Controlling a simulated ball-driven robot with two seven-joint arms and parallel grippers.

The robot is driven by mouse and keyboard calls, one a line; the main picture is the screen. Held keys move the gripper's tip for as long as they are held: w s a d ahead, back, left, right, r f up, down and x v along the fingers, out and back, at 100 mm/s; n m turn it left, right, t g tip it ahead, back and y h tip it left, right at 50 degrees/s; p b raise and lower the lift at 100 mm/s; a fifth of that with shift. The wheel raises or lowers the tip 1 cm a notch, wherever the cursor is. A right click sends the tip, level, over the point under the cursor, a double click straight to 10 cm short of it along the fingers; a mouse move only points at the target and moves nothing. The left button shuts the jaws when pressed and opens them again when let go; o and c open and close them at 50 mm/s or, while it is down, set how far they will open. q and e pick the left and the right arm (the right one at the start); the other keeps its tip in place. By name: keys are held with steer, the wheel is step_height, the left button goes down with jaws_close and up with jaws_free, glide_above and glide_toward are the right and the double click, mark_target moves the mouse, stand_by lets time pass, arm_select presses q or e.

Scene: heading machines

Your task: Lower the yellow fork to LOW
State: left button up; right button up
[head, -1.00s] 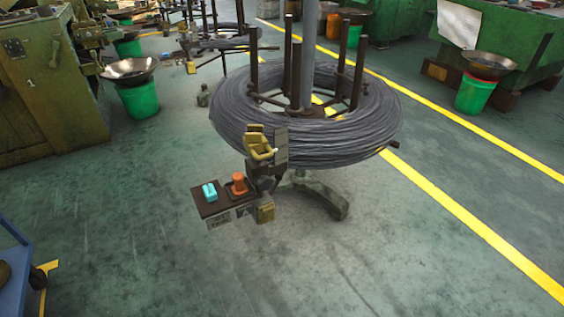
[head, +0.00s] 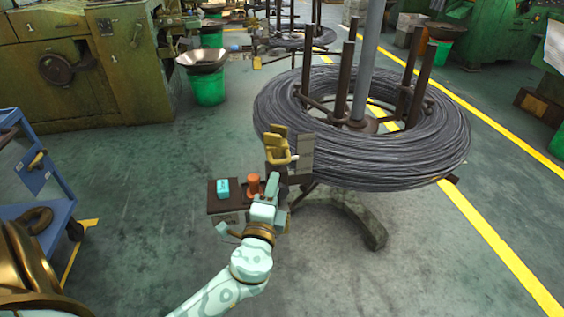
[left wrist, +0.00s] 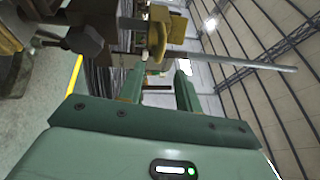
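The yellow fork (head: 277,146) is on the small dark stand in front of the wire coil, beside a grey upright block (head: 305,154). A yellow part, likely the fork, shows at the top of the left wrist view (left wrist: 157,32), turned on its side, just beyond my fingertips. My left gripper (head: 268,190) is just below the fork in the head view, in front of the stand. In the left wrist view its two green fingers (left wrist: 158,78) are apart, with no object clearly held between them. LOW and HIGH marks cannot be read. My right gripper is out of view.
A dark shelf (head: 226,209) carries a cyan block (head: 222,188) and an orange knob-like piece (head: 254,184), close left of my gripper. The large wire coil (head: 430,160) lies behind. A blue cart (head: 50,210) stands left. Floor between is clear.

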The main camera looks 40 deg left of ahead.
mark_target(280, 162)
arm_select(q)
steer(key=b+x, duration=0.1)
steer(key=x, duration=0.8)
steer(key=shift+f, duration=0.1)
jaws_close()
